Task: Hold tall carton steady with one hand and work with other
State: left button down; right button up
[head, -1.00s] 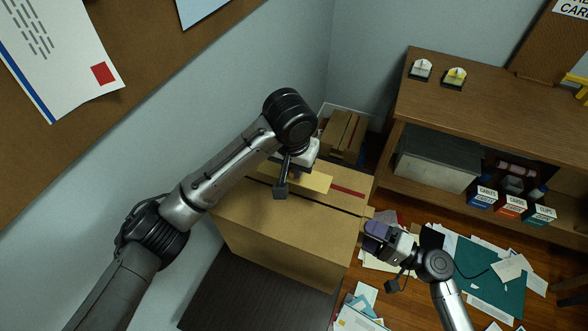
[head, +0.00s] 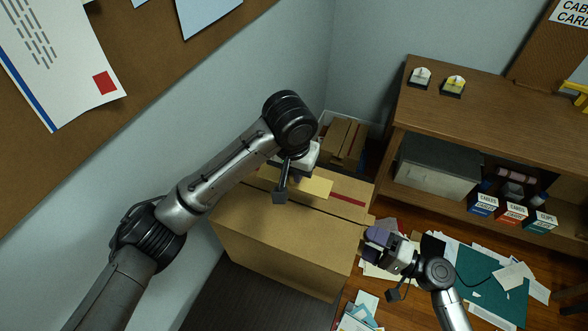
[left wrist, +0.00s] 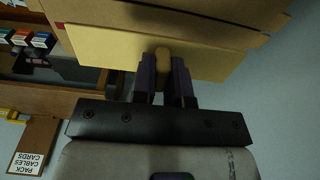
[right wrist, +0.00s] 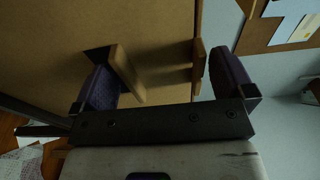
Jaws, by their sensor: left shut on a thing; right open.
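The tall brown carton (head: 280,240) stands upright against the wall in the head view. My left gripper (head: 297,178) is over its top, beside a yellowish panel (head: 318,187). In the left wrist view its fingers are shut on a small tan knob (left wrist: 162,58) at that panel. My right gripper (head: 371,241) is at the carton's right side. In the right wrist view it is open, facing the cardboard side, with a tan bar (right wrist: 127,73) beside one finger and a short tan piece (right wrist: 197,66) near the other. Contact there is unclear.
A wooden shelf unit (head: 500,105) stands at the right with a grey box (head: 436,167) and several small labelled boxes. Papers and a green mat (head: 477,272) cover the floor by my right arm. A smaller carton (head: 343,142) sits behind the tall one.

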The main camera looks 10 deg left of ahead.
jog(key=v, duration=1.2)
